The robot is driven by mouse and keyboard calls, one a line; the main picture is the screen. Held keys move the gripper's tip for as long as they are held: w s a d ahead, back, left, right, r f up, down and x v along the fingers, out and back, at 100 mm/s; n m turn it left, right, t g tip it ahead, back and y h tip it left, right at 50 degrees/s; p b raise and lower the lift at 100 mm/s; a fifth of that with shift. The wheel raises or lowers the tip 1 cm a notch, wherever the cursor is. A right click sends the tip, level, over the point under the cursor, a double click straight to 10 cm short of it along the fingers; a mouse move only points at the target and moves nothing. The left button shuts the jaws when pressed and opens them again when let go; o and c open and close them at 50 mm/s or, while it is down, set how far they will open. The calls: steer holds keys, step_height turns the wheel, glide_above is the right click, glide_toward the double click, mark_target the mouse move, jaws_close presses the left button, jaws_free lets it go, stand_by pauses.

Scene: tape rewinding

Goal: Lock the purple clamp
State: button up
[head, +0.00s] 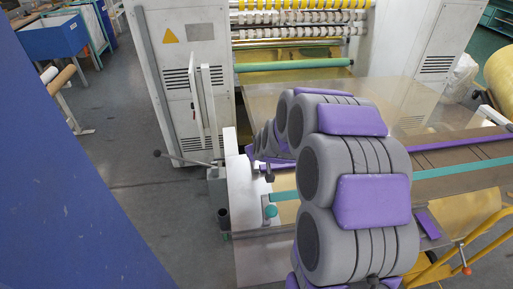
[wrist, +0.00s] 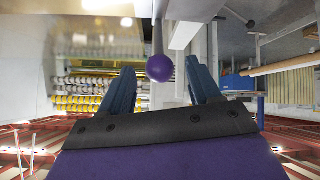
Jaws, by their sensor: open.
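A round purple knob (wrist: 159,68) on a thin dark rod shows in the wrist view. I take it for the handle end of the purple clamp. My gripper (wrist: 160,63) is open, with one dark blue finger on each side of the knob in the picture. I see no contact, and I cannot tell how deep the knob sits between the fingertips. In the head view my grey and purple arm hides the gripper and the knob. A purple roller (head: 460,138) shows right of the arm, crossing the machine.
The white cabinet of the machine (head: 182,60) stands at the back left, with a dark-tipped lever (head: 183,159) beside it. A teal roller (head: 465,168) crosses the machine bed. A yellow rail (head: 487,232) is at the right. Grey floor is clear on the left.

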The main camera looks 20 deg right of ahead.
steer(key=p+v, duration=0.2)
steer(key=v, duration=1.1)
steer(key=shift+s+r, duration=0.2)
steer(key=shift+s, duration=0.05)
steer(key=shift+a, duration=0.15)
steer(key=s+a+g, duration=0.3)
steer(key=s+a, duration=0.1)
steer(key=s, duration=0.6)
steer(key=s+a+g+y, duration=0.1)
steer(key=s+a+g, duration=0.3)
steer(key=s, duration=0.7)
steer(key=s+a+g+y, duration=0.1)
steer(key=s+a+g, duration=0.3)
steer(key=s, duration=0.6)
steer(key=shift+s+a, duration=0.4)
